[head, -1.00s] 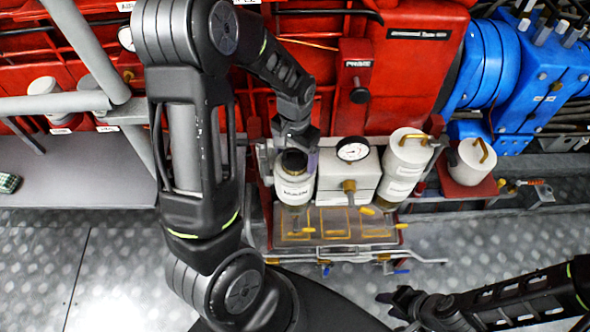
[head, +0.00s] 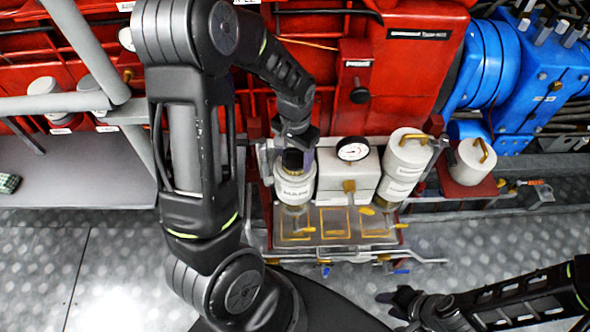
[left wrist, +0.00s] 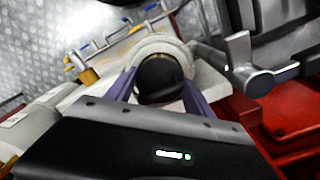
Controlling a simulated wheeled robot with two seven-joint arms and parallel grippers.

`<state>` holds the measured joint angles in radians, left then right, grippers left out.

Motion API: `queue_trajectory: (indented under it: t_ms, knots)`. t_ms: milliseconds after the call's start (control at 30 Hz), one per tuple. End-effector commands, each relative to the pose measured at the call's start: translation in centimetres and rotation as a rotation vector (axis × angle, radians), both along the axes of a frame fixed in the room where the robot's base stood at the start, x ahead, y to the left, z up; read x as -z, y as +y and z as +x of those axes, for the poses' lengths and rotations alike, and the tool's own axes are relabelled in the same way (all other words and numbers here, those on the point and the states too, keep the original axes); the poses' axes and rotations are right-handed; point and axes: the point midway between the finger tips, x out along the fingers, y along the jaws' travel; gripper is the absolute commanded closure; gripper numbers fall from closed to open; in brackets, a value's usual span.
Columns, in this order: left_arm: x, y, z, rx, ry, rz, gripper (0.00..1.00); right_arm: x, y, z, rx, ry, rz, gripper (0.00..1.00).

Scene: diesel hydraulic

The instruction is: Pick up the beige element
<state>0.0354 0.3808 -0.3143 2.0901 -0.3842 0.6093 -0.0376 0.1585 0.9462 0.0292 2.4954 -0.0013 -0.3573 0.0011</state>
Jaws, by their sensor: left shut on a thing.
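The beige element, a pale cylindrical canister (head: 295,188) with a dark label and a black top, stands upright at the left end of a row of pale parts. My left gripper (head: 296,157) comes down from above and is shut on its black top. In the left wrist view the purple fingers of the left gripper (left wrist: 160,88) lie on either side of the round black top (left wrist: 160,75), with the pale rim of the canister (left wrist: 158,44) around it. The canister's underside is hard to make out. My right gripper (head: 400,302) is low at the right, away from the canister, its finger gap unclear.
A pale block with a pressure gauge (head: 353,149) stands close to the canister's right. Another pale cylinder (head: 404,166) stands beyond it. A flat panel with yellow outlines (head: 334,222) lies in front. Red machinery (head: 420,75) is behind. Grey floor (head: 480,240) is clear at the front right.

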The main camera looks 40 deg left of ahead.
Motion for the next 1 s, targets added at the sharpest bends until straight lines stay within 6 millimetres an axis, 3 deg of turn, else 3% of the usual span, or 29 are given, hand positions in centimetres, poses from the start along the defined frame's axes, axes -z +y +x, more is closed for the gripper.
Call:
queue_trajectory:
  t_ms: [567, 767, 1000]
  knots:
    - [-0.5, 0.0, 0.1, 0.000, -0.003, 0.000, 1.00, 0.0, 0.0, 0.0, 0.000, 0.000, 0.000, 0.64]
    - [-2.3, 0.0, 0.2, 0.000, -0.005, 0.000, 1.00, -0.1, 0.0, 0.0, 0.000, 0.000, 0.000, 0.64]
    - [-6.0, 0.0, 0.2, 0.000, -0.006, 0.000, 1.00, -0.2, 0.0, 0.0, 0.000, 0.000, 0.000, 0.64]
